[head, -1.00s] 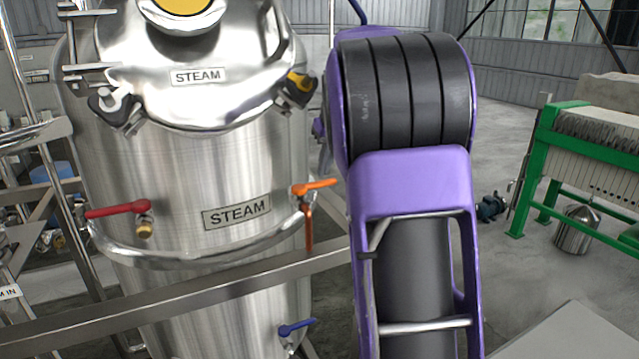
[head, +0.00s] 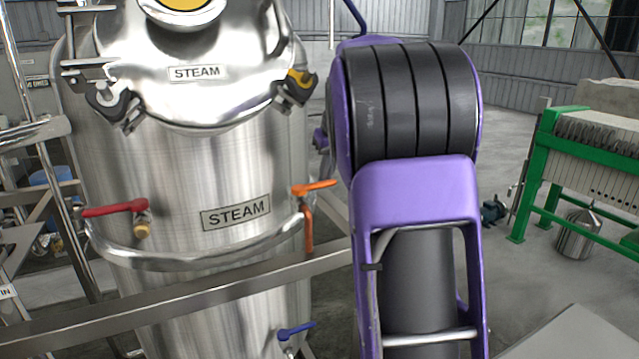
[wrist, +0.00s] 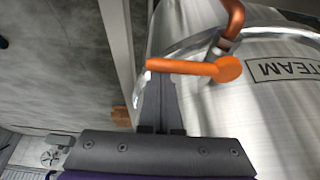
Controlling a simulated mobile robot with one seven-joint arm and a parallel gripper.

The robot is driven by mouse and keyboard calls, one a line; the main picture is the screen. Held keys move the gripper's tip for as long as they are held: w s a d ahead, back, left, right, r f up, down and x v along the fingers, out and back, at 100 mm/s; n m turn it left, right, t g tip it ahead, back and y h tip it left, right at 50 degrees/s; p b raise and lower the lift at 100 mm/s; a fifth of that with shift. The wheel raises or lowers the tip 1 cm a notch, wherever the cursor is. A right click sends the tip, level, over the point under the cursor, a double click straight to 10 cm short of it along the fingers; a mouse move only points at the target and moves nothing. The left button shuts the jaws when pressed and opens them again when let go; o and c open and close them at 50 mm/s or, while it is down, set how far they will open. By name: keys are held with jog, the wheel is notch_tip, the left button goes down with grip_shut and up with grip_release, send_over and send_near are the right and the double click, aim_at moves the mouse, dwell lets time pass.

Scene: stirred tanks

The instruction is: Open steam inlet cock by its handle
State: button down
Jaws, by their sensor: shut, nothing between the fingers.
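The steel tank (head: 190,185) carries STEAM plates. On its right side is a cock with an orange lever handle (head: 314,187) above an orange pipe (head: 308,230). In the wrist view the orange handle (wrist: 190,67) lies nearly level across the picture, its hub to the right. My gripper (wrist: 160,88) is shut and empty, its narrow grey fingers pointing up at the handle's free end. The tips meet the handle in the picture; I cannot tell whether they touch it. In the head view my purple arm stands right of the tank and the gripper is hidden.
A red-handled cock (head: 115,209) sits on the tank's left, and a blue-handled one (head: 296,330) low on the right. A steel rail (head: 180,298) crosses before the tank.

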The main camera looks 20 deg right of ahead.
aim_at(333, 180)
jog(key=shift+s+f+b, duration=0.1)
jog(key=shift+s+b, duration=0.85)
jog(key=shift+s, duration=0.9)
jog(key=shift+w, duration=0.15)
jog(key=shift+w+p, duration=0.3)
jog(key=shift+p, duration=0.15)
notch_tip(333, 180, up, 7)
jog(key=p, duration=0.6)
